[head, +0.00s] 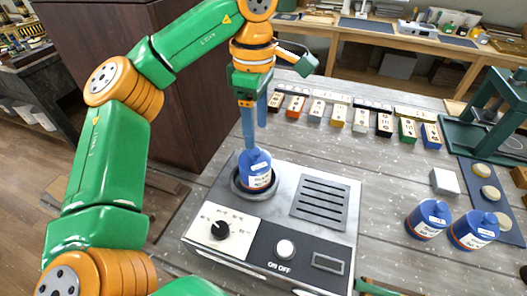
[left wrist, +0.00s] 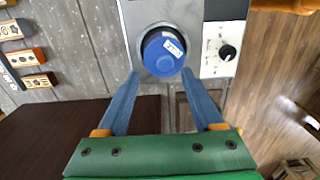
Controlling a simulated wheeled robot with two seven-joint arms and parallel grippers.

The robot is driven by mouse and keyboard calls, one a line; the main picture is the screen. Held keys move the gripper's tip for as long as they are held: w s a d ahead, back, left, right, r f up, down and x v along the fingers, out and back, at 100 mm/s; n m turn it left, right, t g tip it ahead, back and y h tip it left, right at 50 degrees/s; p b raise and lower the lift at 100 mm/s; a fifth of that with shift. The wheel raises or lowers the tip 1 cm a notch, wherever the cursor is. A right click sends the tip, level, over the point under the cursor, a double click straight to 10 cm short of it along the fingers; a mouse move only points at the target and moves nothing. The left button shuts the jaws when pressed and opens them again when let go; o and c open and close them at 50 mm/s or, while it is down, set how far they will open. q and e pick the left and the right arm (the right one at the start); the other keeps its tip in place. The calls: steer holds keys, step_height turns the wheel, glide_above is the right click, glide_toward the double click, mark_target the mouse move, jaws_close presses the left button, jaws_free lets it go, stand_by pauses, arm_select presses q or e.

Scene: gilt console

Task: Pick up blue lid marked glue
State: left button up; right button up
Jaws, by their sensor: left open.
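A blue lid (head: 254,158) tops a blue pot with a white label (head: 260,181), which sits in the round well of a grey heater (head: 272,232). In the left wrist view, the round blue lid (left wrist: 160,58) carries a small white tag; its writing is too small to read. My left gripper (head: 256,134) points down just above the lid, open and empty. In the left wrist view, its two blue fingers (left wrist: 160,74) stand apart, with the lid beyond the tips. I see no clear contact with the lid. My right gripper is not clearly in view.
Two similar blue-lidded pots (head: 428,219) (head: 474,230) stand at the right, by a white block (head: 445,182). A row of marked blocks (head: 338,116) lies behind. A green press frame (head: 490,115) stands at the back right. The heater has a knob (head: 220,230) in front.

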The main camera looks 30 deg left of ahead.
mark_target(255, 150)
arm_select(q)
steer(key=s+f, duration=0.2)
steer(key=f, duration=0.1)
steer(key=shift+w+f, duration=0.55)
steer(key=shift+f, duration=0.3)
steer(key=shift+w, duration=0.2)
steer(key=shift+c, duration=0.6)
steer(key=shift+s+r, duration=0.1)
steer(key=shift+s, duration=0.15)
jaws_close()
steer(key=shift+w, duration=0.1)
arm_select(e)
steer(key=shift+s+f, duration=0.25)
steer(key=shift+f, duration=0.05)
